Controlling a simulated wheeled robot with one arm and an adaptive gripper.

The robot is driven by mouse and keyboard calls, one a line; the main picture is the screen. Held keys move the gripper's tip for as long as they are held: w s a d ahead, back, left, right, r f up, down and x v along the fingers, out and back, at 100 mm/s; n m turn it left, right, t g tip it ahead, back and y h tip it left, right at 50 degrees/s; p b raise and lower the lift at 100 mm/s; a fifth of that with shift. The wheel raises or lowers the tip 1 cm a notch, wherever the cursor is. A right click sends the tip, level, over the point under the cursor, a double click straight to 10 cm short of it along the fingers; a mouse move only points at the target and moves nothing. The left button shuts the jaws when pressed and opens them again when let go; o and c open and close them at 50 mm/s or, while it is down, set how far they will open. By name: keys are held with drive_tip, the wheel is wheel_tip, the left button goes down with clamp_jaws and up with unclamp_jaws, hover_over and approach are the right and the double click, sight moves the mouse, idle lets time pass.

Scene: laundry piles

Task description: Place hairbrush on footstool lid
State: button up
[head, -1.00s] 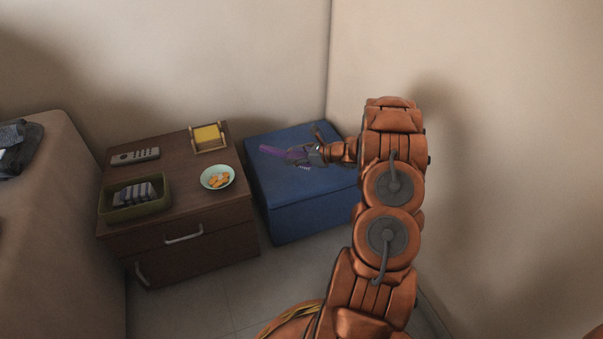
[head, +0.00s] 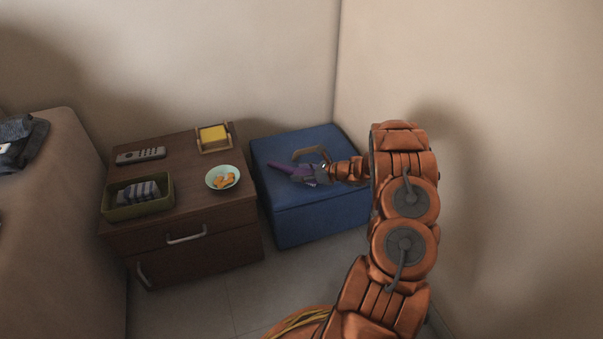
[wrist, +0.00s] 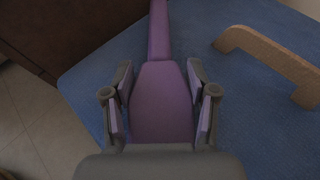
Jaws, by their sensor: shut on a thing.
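The purple hairbrush (head: 284,168) is held in my gripper (head: 312,174) over the blue footstool lid (head: 290,142). In the wrist view the hairbrush (wrist: 163,95) lies between the two fingers of my gripper (wrist: 160,105), its narrow end pointing away over the blue lid (wrist: 215,85). The gripper is shut on the brush's wide part. The brush is on or just above the lid; I cannot tell whether it touches. A tan handle-like bar (head: 312,152) stands on the lid behind the gripper and right of the brush in the wrist view (wrist: 268,60).
A brown nightstand (head: 190,200) stands left of the footstool. It bears a remote (head: 140,156), a green basket (head: 112,212) of folded cloth, a bowl (head: 211,182) and a yellow note holder (head: 213,136). Walls close in behind and right. Much of the lid is bare.

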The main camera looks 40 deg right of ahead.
drive_tip(key=shift+f, duration=0.1)
drive_tip(key=o, duration=1.2)
drive_tip(key=shift+o, duration=0.2)
